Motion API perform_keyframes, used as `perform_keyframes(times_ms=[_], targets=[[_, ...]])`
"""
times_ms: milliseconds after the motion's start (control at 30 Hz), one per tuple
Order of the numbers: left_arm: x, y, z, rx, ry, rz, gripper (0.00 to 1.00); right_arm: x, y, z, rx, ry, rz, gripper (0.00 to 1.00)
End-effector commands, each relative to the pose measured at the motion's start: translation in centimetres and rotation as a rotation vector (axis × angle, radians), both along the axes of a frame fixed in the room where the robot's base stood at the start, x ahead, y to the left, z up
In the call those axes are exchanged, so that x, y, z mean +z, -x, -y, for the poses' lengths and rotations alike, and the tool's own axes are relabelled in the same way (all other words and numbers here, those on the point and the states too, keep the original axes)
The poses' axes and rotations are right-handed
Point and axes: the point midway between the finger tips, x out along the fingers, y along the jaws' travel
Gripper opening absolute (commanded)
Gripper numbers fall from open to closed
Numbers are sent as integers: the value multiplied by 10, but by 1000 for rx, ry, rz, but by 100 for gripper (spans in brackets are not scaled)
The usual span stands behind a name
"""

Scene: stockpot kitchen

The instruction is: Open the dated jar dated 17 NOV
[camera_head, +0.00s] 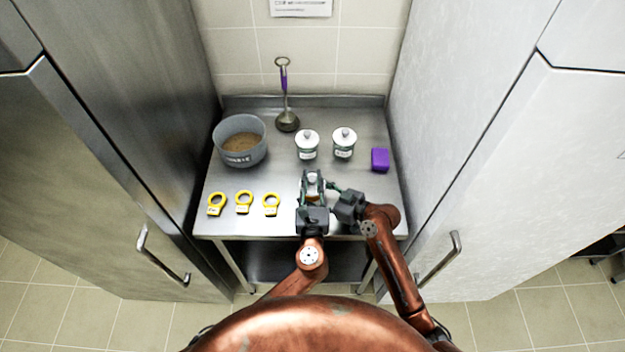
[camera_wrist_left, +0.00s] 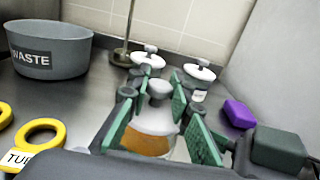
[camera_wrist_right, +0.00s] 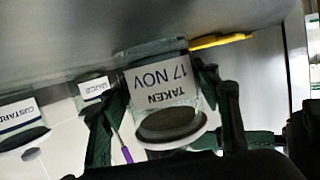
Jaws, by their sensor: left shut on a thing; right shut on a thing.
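The jar dated 17 NOV (camera_wrist_right: 158,82) shows its label "TAKEN 17 NOV", upside down, in the right wrist view. It stands upright near the table's front, with orange contents (camera_wrist_left: 145,143) and a white knobbed lid (camera_wrist_left: 159,88) in the left wrist view. The lid looks seated on the jar. My left gripper (camera_head: 312,187) is shut around the jar's body from the front. My right gripper (camera_head: 335,187) comes in from the right, its fingers on both sides of the lid. Fingers hide part of the jar, so the exact contact is unclear.
Two lidded white jars (camera_head: 307,145) (camera_head: 344,143) stand behind. A grey WASTE tub (camera_head: 240,160) stands back left, a ladle (camera_head: 287,120) at the back. Several yellow rings (camera_head: 244,202) lie front left. A purple block (camera_head: 380,160) lies right. Tall cabinets flank the steel table (camera_head: 225,180).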

Motion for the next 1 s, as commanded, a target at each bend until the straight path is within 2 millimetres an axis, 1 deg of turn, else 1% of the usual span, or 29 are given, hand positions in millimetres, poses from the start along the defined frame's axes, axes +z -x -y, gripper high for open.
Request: perform_keyframes(times_ms=[333,700,767,1000], targets=[[12,0,0,-1,2,0,0,-1,0,0,0,1,-1,13],[14,0,0,0,1,0,0,0,0,0,0,1,-1,13],[18,0,0,0,2,1,0,0,0,0,0,1,-1,13],[47,0,0,0,3,2,0,0,0,0,0,1,-1,13]])
